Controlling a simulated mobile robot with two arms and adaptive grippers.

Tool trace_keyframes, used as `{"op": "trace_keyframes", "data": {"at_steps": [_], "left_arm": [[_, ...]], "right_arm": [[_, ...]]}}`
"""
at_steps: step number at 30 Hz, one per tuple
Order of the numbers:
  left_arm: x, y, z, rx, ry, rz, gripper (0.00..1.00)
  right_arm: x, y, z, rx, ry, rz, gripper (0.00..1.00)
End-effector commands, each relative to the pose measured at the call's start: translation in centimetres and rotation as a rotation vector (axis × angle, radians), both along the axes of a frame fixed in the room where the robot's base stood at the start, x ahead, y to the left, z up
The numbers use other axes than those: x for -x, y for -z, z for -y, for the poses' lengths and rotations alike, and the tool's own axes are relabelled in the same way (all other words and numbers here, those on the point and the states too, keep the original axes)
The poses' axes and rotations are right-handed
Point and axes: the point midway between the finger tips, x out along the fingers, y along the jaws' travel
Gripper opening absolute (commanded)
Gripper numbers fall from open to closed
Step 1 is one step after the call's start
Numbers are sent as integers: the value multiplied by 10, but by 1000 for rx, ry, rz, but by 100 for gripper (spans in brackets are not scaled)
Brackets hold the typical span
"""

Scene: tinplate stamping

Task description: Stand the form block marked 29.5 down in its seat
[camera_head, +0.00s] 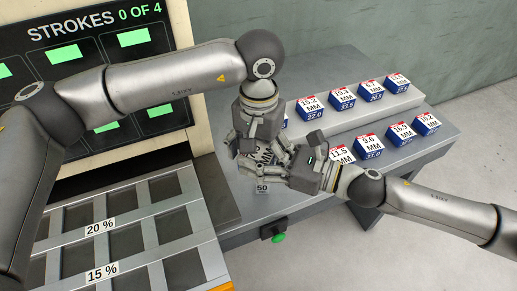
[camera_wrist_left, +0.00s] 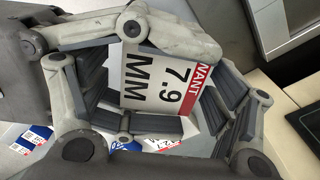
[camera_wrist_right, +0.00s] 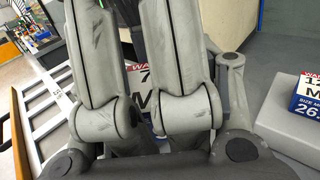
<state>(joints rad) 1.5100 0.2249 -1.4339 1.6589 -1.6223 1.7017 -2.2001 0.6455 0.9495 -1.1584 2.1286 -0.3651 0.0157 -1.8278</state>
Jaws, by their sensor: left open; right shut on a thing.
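A block (camera_wrist_left: 155,85) with a white face reading "7.9 MM" and a red "WANT" strip is between my two grippers. Its size number is hidden, so I cannot read 29.5. In the head view the block (camera_head: 264,156) is mostly covered by fingers. My right gripper (camera_head: 292,163) is shut on it, coming from the right. It fills the right wrist view, with part of the block (camera_wrist_right: 146,78) behind its fingers. My left gripper (camera_head: 250,148) is open, pointing down close around the block. I cannot tell whether it touches. The seat is not clearly visible.
Several blue, white and red blocks (camera_head: 342,99) stand in two rows on the stepped grey bench (camera_head: 430,150). A small "50" label (camera_head: 262,188) lies below the grippers. A green button (camera_head: 278,237) is on the bench front. A grid rack (camera_head: 120,222) and a strokes screen (camera_head: 90,60) stand left.

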Motion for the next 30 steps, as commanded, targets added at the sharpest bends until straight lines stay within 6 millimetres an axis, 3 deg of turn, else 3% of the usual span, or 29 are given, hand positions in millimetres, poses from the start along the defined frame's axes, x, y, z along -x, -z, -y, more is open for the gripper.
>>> {"op": "trace_keyframes", "data": {"at_steps": [2,13,14,19,30], "left_arm": [[0,0,0,0,0,0,74],[0,0,0,1,1,0,27],[0,-1,1,2,1,-1,27],[0,-1,0,1,1,0,27],[0,-1,0,0,0,0,27]], "right_arm": [[0,-1,0,0,0,1,26],[0,-1,0,-1,-1,2,26],[0,-1,0,-1,-1,2,60],[0,-1,0,0,-1,1,82],[1,0,1,0,0,0,82]]}}
